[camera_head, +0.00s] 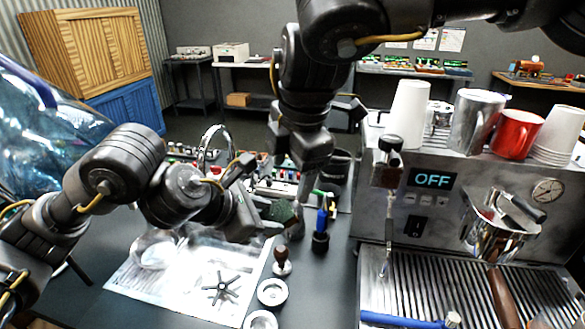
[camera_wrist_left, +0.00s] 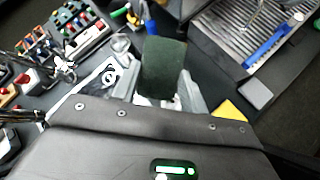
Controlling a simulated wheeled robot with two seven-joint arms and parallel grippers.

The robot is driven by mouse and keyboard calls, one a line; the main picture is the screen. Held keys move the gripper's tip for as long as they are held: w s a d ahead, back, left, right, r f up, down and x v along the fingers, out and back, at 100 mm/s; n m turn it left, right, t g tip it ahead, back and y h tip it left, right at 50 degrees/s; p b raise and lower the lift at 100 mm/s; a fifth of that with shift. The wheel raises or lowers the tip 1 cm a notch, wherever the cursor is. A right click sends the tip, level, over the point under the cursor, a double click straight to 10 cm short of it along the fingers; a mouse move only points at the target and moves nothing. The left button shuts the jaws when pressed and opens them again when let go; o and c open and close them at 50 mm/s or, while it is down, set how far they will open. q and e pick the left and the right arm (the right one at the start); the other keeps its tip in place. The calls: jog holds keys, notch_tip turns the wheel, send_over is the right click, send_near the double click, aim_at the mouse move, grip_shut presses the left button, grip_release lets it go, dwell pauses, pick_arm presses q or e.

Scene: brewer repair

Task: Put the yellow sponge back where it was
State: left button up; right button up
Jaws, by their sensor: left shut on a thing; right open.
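My left gripper (camera_head: 266,212) is shut on a dark green block (camera_head: 286,212), held above the dark counter in front of the coffee machine. In the left wrist view the block (camera_wrist_left: 163,68) stands up between the two fingers and shows a dark green face. No yellow side of it shows, so I cannot tell whether it is the sponge. A flat yellow piece (camera_wrist_left: 230,111) shows beside the right finger in that view; what it is I cannot tell. My right gripper (camera_head: 308,172) is open, pointing down above and behind the left one.
The coffee machine (camera_head: 400,237) with cups on top stands right, a blue-handled tool (camera_head: 400,320) on its drip tray. A white mat (camera_head: 150,285) holds a black star-shaped part (camera_head: 221,288). A tamper (camera_head: 282,262) and metal rings stand close below the left gripper.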

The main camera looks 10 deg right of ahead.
aim_at(285, 209)
jog(key=x, duration=1.2)
jog(key=shift+d, duration=0.1)
jog(key=c, duration=1)
pick_arm(q)
jog(key=o, duration=1)
pick_arm(e)
jog(key=shift+c, duration=0.3)
pick_arm(q)
jog(key=shift+o, duration=0.2)
